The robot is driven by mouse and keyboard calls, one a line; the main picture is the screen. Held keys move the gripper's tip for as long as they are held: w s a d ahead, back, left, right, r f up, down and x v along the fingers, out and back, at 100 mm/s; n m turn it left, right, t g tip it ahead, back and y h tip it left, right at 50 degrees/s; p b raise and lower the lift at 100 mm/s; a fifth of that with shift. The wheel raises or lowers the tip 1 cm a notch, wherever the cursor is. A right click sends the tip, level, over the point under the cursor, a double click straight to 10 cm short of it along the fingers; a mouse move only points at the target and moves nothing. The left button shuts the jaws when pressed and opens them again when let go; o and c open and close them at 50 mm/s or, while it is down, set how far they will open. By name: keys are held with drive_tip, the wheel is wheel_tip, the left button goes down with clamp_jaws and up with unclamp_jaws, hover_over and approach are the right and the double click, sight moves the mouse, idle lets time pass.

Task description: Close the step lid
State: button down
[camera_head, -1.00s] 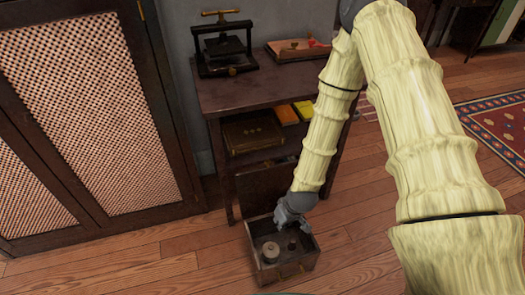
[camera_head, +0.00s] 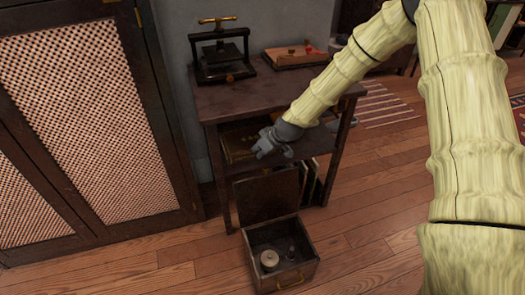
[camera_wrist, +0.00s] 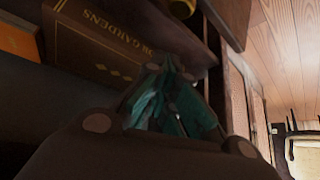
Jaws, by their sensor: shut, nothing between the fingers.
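The step is a dark wooden box (camera_head: 313,270) on the floor with a brass handle on its front. Its lid (camera_head: 268,197) stands open, upright at the back edge of the box. A pale round pot and a smaller dark piece sit inside the box. My gripper (camera_head: 262,152) is shut and empty, above the lid's top edge and in front of the shelf. In the wrist view my gripper's dark fingers (camera_wrist: 165,75) come together near a brown book. The step and lid do not show clearly there.
A dark wooden stand (camera_head: 280,96) rises behind the box, with a press (camera_head: 222,50) and a tray (camera_head: 297,55) on top. The brown book (camera_wrist: 105,45) lies on its shelf. A lattice-door cabinet (camera_head: 85,110) stands left. Floor to the right is clear.

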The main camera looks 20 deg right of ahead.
drive_tip(key=b+x, duration=0.1)
drive_tip(key=x, duration=0.4)
drive_tip(key=shift+f, duration=0.15)
drive_tip(key=shift+s+d, duration=0.45)
drive_tip(key=shift+s, duration=0.4)
drive_tip(key=shift+s+d, duration=0.45)
drive_tip(key=shift+s, duration=0.4)
drive_tip(key=shift+b, duration=0.3)
